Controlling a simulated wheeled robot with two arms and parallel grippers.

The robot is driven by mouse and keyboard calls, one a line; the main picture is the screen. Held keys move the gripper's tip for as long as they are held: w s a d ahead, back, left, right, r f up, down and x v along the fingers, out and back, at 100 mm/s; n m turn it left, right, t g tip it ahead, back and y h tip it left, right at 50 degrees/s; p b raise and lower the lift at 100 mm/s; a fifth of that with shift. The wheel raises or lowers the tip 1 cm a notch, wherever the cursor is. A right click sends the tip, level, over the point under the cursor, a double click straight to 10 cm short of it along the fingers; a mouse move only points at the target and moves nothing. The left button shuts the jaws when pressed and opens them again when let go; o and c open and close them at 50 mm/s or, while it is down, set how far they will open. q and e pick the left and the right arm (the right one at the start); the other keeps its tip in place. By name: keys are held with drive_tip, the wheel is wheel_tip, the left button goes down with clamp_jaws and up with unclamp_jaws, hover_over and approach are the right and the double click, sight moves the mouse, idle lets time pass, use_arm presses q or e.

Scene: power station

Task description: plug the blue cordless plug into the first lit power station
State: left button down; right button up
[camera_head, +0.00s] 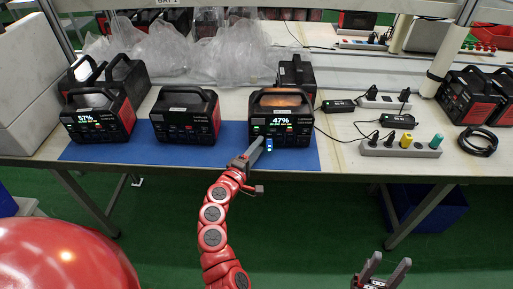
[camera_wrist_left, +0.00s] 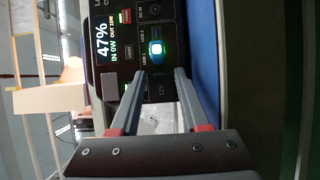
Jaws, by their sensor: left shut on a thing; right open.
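Three black and red power stations stand in a row on the blue mat (camera_head: 228,153). The left one (camera_head: 97,120) has a lit screen reading 57%, the middle one (camera_head: 186,118) is dark, and the right one (camera_head: 282,112) is lit at 47%. My left gripper (camera_head: 259,147) is shut at the front of the right station. The blue plug (camera_head: 269,144) is at its fingertips, against that station's front. In the left wrist view the plug (camera_wrist_left: 157,47) glows beside the USB labels; its seating is unclear. My right gripper (camera_head: 389,262) is open and empty, low in front of the table.
Power strips (camera_head: 400,149) with plugs and black adapters lie on the table to the right. A black cable coil (camera_head: 479,142) lies near more stations at the far right. Plastic bags (camera_head: 230,50) lie behind the row. The green floor in front is open.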

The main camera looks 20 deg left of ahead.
use_arm(q)
drive_tip(key=shift+w+d+n+y, duration=0.2)
drive_tip(key=shift+d+n+y, duration=0.15)
drive_tip(key=shift+n+y, duration=0.45)
drive_tip(key=shift+a+y+p, duration=0.1)
drive_tip(key=shift+y+p, duration=0.2)
drive_tip(key=shift+y, duration=0.4)
drive_tip(key=c, duration=0.8)
unclamp_jaws()
drive_tip(key=shift+w, duration=0.1)
drive_tip(key=shift+o, duration=0.2)
drive_tip(key=s+b, duration=0.1)
drive_tip(key=s, duration=1.6)
drive_tip(key=shift+s+a, duration=0.15)
drive_tip(key=shift+s, duration=0.1)
